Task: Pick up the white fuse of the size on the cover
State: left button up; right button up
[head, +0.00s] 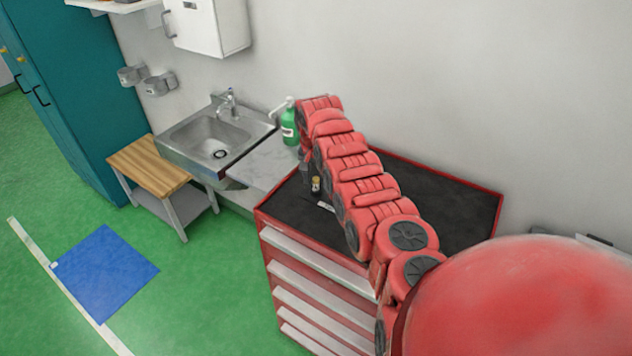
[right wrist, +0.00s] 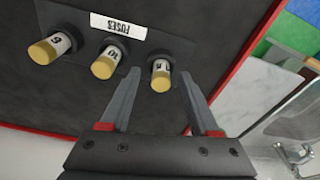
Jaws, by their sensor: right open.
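In the right wrist view three white fuses with yellow ends stand in a row on a dark holder with an upside-down FUSES label (right wrist: 117,25). The left fuse (right wrist: 61,42) reads 6 and the middle fuse (right wrist: 112,53) reads 10. The marking on the right fuse (right wrist: 161,66) is too small to read surely. My right gripper (right wrist: 160,72) is open, its fingertips on either side of the right fuse, with gaps showing. In the head view a small yellow-ended fuse (head: 316,184) shows beside my right arm's end. My left gripper and the cover are not in view.
The holder lies on the black top of a red drawer cabinet (head: 460,205). A green bottle (head: 289,128) and a steel sink (head: 213,138) stand beyond its left end. A wooden-topped stool (head: 148,166) stands at the left. My right arm hides part of the cabinet top.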

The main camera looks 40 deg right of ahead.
jog(key=shift+f, duration=0.2)
grip_shut()
jog(key=shift+r, duration=0.15)
